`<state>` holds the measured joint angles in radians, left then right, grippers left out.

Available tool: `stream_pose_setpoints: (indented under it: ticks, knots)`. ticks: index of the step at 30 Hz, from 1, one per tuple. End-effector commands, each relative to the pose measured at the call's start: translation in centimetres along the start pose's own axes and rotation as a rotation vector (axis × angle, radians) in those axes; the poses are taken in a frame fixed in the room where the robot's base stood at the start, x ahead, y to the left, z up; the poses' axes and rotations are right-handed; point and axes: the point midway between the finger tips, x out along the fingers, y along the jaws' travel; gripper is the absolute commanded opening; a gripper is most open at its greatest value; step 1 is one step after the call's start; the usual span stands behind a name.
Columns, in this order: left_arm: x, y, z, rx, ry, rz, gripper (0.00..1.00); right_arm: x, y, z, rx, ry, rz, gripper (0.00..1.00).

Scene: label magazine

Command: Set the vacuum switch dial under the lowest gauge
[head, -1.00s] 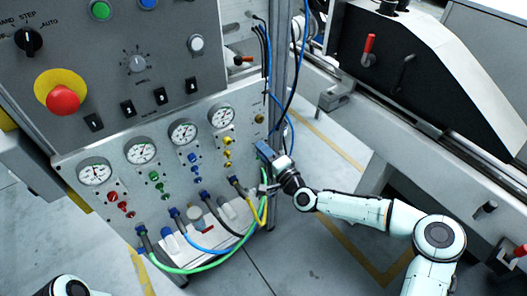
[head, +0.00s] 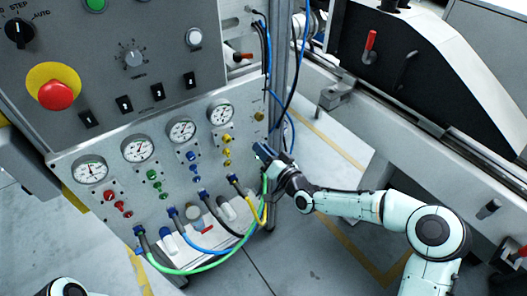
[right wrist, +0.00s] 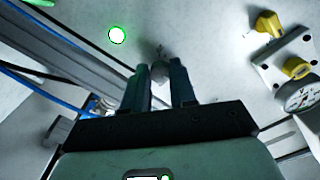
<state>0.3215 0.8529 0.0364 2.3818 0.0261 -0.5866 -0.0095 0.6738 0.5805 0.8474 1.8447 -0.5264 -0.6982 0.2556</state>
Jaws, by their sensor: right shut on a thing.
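The upright grey panel carries a slanting row of round white gauges, with the left one (head: 91,169) lowest in the head view and the right one (head: 221,112) highest. Coloured knobs and plugs sit beneath each gauge. My right gripper (head: 263,153) is at the panel's right edge, below and right of the right gauge. In the right wrist view its two dark fingers (right wrist: 160,72) are closed around a small grey knob (right wrist: 160,68) on the panel face. My fingers hide this knob in the head view. The left gripper is out of sight; only a bit of my left arm shows.
Yellow knobs (head: 227,139) sit just left of my right gripper. Green, blue, yellow and black hoses (head: 205,246) loop below the panel. A red emergency button (head: 56,95) is on the upper box. Cables hang along the post at right.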

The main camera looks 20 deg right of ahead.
Motion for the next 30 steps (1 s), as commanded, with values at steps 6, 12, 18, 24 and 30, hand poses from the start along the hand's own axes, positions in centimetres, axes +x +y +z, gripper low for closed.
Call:
stream_pose_setpoints:
  ticks: [6, 12, 18, 24, 30]
  knots:
    - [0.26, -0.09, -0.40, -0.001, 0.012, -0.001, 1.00, 0.02, 0.04, -0.14, -0.061, 0.004, 0.000, 0.00]
    - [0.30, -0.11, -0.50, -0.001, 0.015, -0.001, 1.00, 0.02, 0.00, -0.18, -0.078, 0.005, 0.000, 0.00]
    - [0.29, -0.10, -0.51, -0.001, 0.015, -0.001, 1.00, 0.03, -0.01, -0.20, -0.078, 0.005, 0.000, 0.00]
    - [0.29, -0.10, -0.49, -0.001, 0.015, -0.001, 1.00, 0.03, -0.01, -0.19, -0.077, 0.004, 0.000, 0.52]
    - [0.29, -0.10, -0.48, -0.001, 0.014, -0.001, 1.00, 0.02, -0.01, -0.10, -0.076, 0.002, 0.000, 0.52]
